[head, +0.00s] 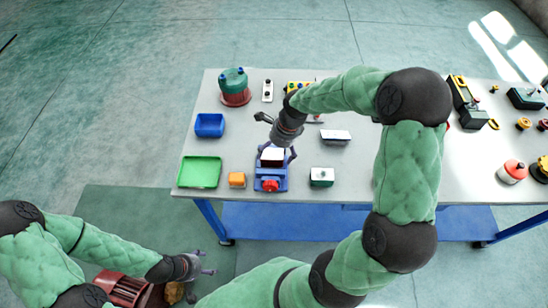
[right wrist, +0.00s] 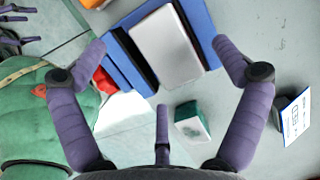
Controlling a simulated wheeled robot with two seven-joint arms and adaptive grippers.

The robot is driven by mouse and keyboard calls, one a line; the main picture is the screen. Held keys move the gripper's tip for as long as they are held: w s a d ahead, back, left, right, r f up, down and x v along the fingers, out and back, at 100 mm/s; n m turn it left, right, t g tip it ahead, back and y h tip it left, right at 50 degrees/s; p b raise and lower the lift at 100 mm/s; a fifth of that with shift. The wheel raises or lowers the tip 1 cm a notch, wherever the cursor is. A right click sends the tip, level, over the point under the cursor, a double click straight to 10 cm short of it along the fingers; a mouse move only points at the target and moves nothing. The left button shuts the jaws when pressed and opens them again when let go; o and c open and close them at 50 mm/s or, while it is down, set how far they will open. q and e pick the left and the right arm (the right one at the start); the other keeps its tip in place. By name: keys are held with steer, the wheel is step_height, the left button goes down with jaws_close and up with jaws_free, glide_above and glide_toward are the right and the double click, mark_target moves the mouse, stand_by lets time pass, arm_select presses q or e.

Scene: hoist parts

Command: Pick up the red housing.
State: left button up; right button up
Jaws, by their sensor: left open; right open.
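A pale-topped block (head: 272,155), which looks like the red housing, sits between the jaws of a blue vise (head: 270,172) with a red knob; a little reddish side seems to show. In the right wrist view its flat grey top (right wrist: 167,45) lies between the blue jaws (right wrist: 128,62); its sides are mostly hidden. My right gripper (head: 278,154) is open above the vise. In the right wrist view its fingers (right wrist: 160,50) spread to both sides of the block, without visible contact. My left gripper (head: 207,263) is open and empty, low in front of the table.
A green-sided block (head: 321,177) and another pale-topped block (head: 335,136) stand right of the vise. An orange block (head: 237,179), green tray (head: 199,172) and blue bin (head: 210,124) are left. My right arm hides part of the table's middle.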

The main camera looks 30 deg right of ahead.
steer(key=shift+x, duration=1.05)
steer(key=shift+r, duration=0.15)
steer(key=c, duration=1.7)
